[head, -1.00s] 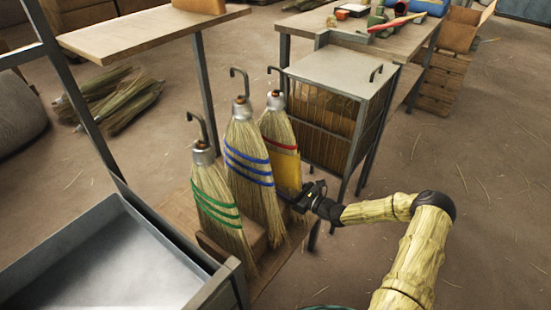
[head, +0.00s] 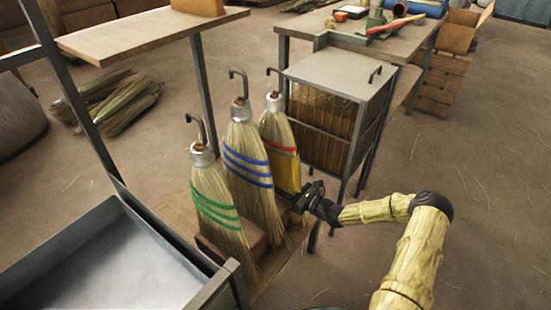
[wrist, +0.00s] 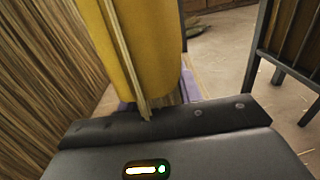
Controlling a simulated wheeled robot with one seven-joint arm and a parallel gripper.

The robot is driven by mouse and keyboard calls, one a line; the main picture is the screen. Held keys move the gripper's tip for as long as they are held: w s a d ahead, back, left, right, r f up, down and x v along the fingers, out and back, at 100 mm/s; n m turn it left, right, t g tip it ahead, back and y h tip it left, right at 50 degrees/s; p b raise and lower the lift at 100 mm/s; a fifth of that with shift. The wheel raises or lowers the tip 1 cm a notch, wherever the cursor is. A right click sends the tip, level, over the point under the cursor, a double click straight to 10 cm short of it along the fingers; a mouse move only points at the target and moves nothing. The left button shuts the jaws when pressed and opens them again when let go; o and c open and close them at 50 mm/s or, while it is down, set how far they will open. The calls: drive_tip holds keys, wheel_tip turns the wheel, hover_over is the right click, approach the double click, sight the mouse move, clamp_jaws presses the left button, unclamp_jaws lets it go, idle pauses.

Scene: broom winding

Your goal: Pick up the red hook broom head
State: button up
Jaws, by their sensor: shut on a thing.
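The red-banded broom head (head: 276,128) stands upright at the right end of a row of three, with a metal cap and a hook on top. A yellow patch (head: 287,175) covers its lower right side. My gripper (head: 292,199) is at its lower right, just below the patch, and shut on it. In the wrist view the yellow patch (wrist: 150,45) with a few straws fills the space in front of the gripper. The purple-grey fingers show partly; the fingertips are hidden.
A blue-banded broom head (head: 246,160) stands close on the left, and a green-banded one (head: 214,200) beyond it. A metal-framed cabinet (head: 340,72) stands just behind to the right. A metal tray (head: 105,260) is at front left. Open floor (head: 480,200) lies right.

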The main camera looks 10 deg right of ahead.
drive_tip(key=shift+r, duration=0.1)
wheel_tip(320, 180, up, 28)
drive_tip(key=p, duration=1)
drive_tip(key=shift+r, duration=0.1)
drive_tip(key=r+p, duration=0.1)
drive_tip(key=p, duration=0.1)
drive_tip(key=s+r+p, duration=0.1)
drive_tip(key=p, duration=0.2)
drive_tip(key=shift+s+a+r+h, duration=0.1)
drive_tip(key=shift+s+a+h, duration=0.15)
drive_tip(key=shift+a+h, duration=0.1)
drive_tip(key=s+p, duration=0.1)
drive_tip(key=p, duration=0.1)
drive_tip(key=r+m+t+h+p, duration=0.1)
drive_tip(key=p, duration=0.2)
drive_tip(key=shift+s+r, duration=0.15)
drive_tip(key=shift+s, duration=0.2)
drive_tip(key=m+t+h+p, duration=0.4)
drive_tip(key=m+h+p, duration=0.55)
drive_tip(key=p, duration=1.05)
approach(283, 120)
drive_tip(key=s+d+r+n+h, duration=0.2)
drive_tip(key=s+r, duration=0.4)
drive_tip(key=s, duration=0.1)
drive_tip(key=shift+a+f+m, duration=0.25)
drive_tip(key=shift+f, duration=0.05)
